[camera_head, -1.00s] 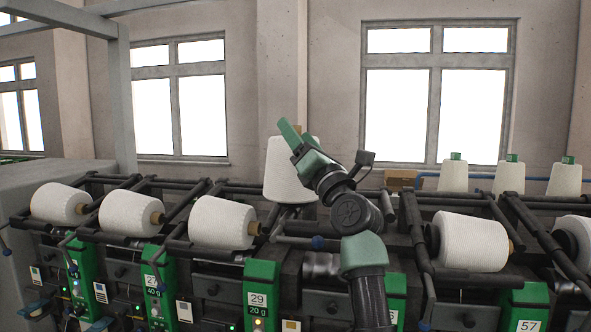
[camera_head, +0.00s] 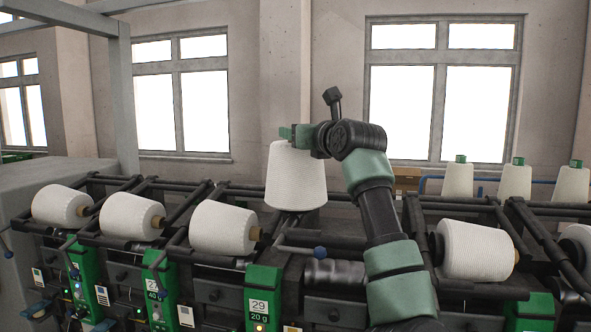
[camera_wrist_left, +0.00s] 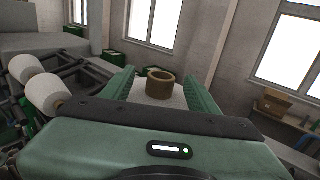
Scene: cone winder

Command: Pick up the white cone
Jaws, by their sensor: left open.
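A large white cone (camera_head: 295,180) stands upright on the machine in the middle of the head view. In the left wrist view its white top (camera_wrist_left: 145,95) and brown tube end (camera_wrist_left: 160,82) show between my two green fingers. My left gripper (camera_head: 289,132) is open at the top of this cone, with one finger on each side of the tube end in the wrist view. I cannot tell whether the fingers touch the cone. My right gripper is not in view.
Several white cones lie on their sides in the winder's cradles, such as one at left (camera_head: 224,228) and one at right (camera_head: 476,249). Smaller cones (camera_head: 457,181) stand at the back right.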

